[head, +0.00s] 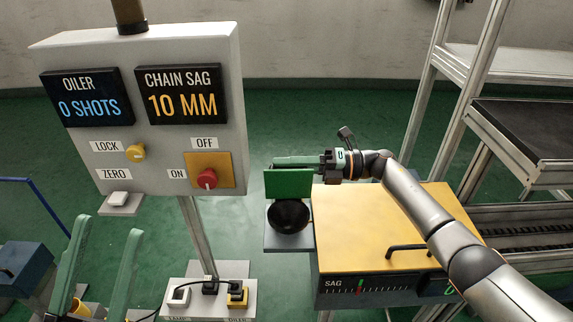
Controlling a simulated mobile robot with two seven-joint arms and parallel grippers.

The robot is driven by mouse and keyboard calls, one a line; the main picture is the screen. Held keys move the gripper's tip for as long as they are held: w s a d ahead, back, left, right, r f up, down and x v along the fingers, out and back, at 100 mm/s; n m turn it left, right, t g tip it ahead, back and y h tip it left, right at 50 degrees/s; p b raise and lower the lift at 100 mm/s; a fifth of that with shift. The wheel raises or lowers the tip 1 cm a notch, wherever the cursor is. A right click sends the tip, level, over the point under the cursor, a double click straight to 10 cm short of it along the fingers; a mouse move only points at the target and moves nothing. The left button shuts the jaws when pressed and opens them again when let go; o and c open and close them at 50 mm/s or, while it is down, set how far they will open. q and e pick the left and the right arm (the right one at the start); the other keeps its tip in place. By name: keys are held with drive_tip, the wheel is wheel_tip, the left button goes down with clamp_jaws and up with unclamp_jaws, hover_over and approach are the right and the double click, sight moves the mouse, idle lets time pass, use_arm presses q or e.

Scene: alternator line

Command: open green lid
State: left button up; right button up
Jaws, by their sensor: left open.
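The green lid (289,185) stands upright at the back edge of a dark round bowl-like opening (288,216), which is uncovered. My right gripper (290,161) reaches in from the right, its green fingers level with the lid's top edge and just behind it. The fingers look close together; the lid partly hides them, so I cannot tell whether they touch or grip it. My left gripper (109,228) is at the lower left, its two green fingers wide apart and empty, far from the lid.
A yellow-topped box (365,225) with a black handle and SAG scale is beside the opening. A control panel (215,95) on a post stands left, with a switch base (208,298) below. Metal racks (470,85) stand right. The blue-railed area is far left.

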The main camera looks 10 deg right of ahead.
drive_tip(key=o, duration=0.4)
drive_tip(key=shift+c, duration=0.2)
drive_tip(key=shift+d, duration=0.1)
drive_tip(key=v, duration=1.2)
drive_tip(key=shift+d, duration=0.2)
drive_tip(key=shift+s+f, duration=0.1)
drive_tip(key=shift+s, duration=0.05)
